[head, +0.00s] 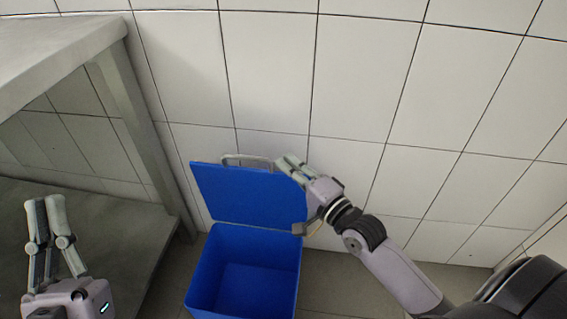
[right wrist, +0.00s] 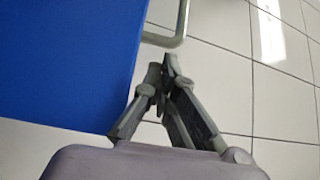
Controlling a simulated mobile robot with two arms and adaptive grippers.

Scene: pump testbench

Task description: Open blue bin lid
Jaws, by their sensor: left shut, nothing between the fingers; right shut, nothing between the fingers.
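The blue bin (head: 243,268) stands on the floor against the tiled wall, with its empty inside showing. Its blue lid (head: 245,190) is raised and tilted back toward the wall, and a grey handle (head: 246,160) shows at its top edge. My right gripper (head: 288,162) is shut and empty at the lid's upper right corner, near the handle; I cannot tell if it touches the lid. In the right wrist view the lid (right wrist: 65,55) fills the left and the handle (right wrist: 170,38) is just beyond the fingertips. My left gripper (head: 46,205) is shut and empty, low on the left.
A grey metal table (head: 60,45) with a lower shelf (head: 115,235) stands on the left, its leg close to the bin. The white tiled wall (head: 360,90) is right behind the bin. Some floor (head: 335,290) is free right of the bin.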

